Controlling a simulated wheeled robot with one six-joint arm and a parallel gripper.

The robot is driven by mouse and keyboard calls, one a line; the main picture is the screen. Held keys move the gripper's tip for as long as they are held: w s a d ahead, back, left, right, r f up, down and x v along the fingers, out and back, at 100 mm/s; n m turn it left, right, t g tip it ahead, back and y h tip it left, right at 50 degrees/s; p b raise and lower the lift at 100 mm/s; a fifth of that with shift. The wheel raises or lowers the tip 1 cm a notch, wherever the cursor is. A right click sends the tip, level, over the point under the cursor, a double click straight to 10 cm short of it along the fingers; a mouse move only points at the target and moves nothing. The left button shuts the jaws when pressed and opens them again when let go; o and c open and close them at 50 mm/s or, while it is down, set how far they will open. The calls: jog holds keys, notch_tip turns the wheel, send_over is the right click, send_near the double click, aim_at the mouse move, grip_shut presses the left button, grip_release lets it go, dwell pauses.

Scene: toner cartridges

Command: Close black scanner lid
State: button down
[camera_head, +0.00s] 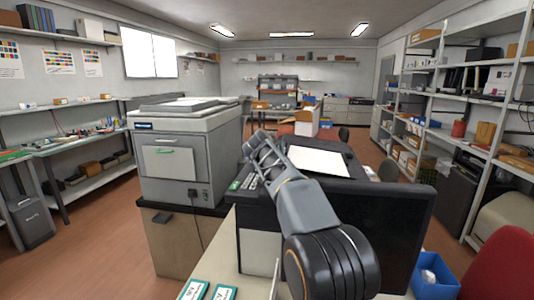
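The black scanner (348,170) stands in the middle of the view, with a white sheet or plate (320,161) on its top and a row of small buttons on its left side. A large flat black panel (400,225) rises at its near right side. It looks like the lid standing open, but I cannot tell for certain. My gripper (257,146) is above the scanner's far left corner, beyond the buttons. My arm crosses in front of the scanner and hides part of the panel and top. The fingers are too small to tell open from shut, and I cannot tell whether they touch the scanner.
A grey printer (175,165) stands on a cabinet to the left. Two labelled boxes (194,289) lie on the light table at the near edge. A blue bin (435,277) and a red chair (505,262) are at the right. Shelves line both walls; floor at left is open.

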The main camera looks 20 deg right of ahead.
dwell(0.3)
jog(key=c, duration=1.2)
grip_release()
jog(key=shift+o, duration=0.2)
jog(key=b+v, duration=0.3)
jog(key=v, duration=1)
jog(key=shift+s, duration=0.3)
jog(key=shift+a+r, duration=0.1)
jog(key=shift+a, duration=0.05)
